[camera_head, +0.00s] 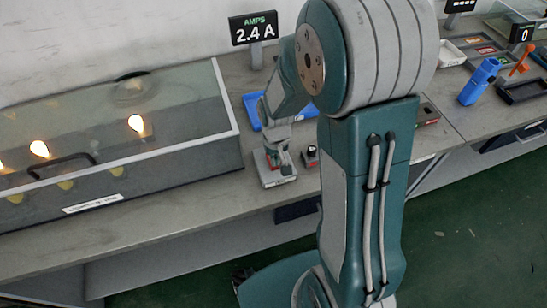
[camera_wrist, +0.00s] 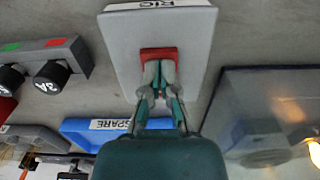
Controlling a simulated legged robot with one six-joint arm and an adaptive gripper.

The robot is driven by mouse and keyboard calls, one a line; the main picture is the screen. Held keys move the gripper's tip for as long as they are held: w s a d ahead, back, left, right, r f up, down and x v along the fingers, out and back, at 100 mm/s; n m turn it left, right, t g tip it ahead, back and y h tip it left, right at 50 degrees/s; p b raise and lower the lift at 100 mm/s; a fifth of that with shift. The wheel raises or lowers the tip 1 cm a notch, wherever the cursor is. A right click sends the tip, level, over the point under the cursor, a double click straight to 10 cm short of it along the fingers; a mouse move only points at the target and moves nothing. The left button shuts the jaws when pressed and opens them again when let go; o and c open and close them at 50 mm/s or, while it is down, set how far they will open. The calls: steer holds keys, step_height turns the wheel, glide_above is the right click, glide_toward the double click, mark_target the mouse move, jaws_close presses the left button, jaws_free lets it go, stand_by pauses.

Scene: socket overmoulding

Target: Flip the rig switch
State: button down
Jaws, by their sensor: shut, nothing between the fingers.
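The rig switch is a pale grey plate (camera_wrist: 190,40) with a label reading RIG at its top edge in the wrist view. Its red rocker (camera_wrist: 158,52) sits in the middle of the plate. My gripper (camera_wrist: 160,72) is shut and empty, with its fingertips at the red rocker and covering its lower part. I cannot tell whether they touch it. In the head view the switch box (camera_head: 281,181) stands near the bench's front edge, with my gripper (camera_head: 276,152) pointing down over it. The rocker's tilt is partly hidden.
A glass-topped case (camera_head: 100,130) with lit bulbs stands left. An AMPS display (camera_head: 254,29) reads 2.4 A. A blue tray (camera_wrist: 85,128) labelled SPARE and a block with black knobs (camera_wrist: 52,75) are close by.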

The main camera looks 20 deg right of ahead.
steer(key=shift+r, duration=3.5)
steer(key=shift+r, duration=0.3)
steer(key=s+r+t, duration=0.5)
steer(key=s+r, duration=0.9)
steer(key=r, duration=0.2)
steer(key=shift+r+t, duration=0.3)
steer(key=shift+r, duration=0.05)
steer(key=shift+a, duration=0.1)
